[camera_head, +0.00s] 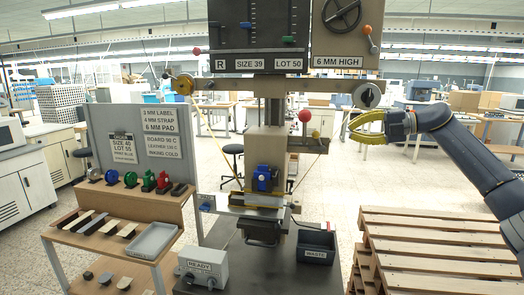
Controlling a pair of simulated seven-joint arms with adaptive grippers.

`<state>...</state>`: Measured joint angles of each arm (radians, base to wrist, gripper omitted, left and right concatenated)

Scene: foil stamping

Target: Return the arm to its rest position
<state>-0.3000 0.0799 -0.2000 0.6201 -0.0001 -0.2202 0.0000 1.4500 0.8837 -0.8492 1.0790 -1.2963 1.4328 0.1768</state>
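My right arm comes in from the right edge. Its gripper (352,128), with yellow fingers, is raised in free air to the right of the stamping press (265,140). The fingers look apart, with a gap between them and nothing held. The gripper is apart from the press's round grey knob (367,96) and above the level of the wooden pallets. My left arm and gripper are not in view.
Wooden pallets (440,245) are stacked below my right arm. A dark waste bin (316,246) and a READY box (203,267) stand by the press. At left, a wooden bench (150,205) holds coloured stamp holders, strips and a grey tray (152,240).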

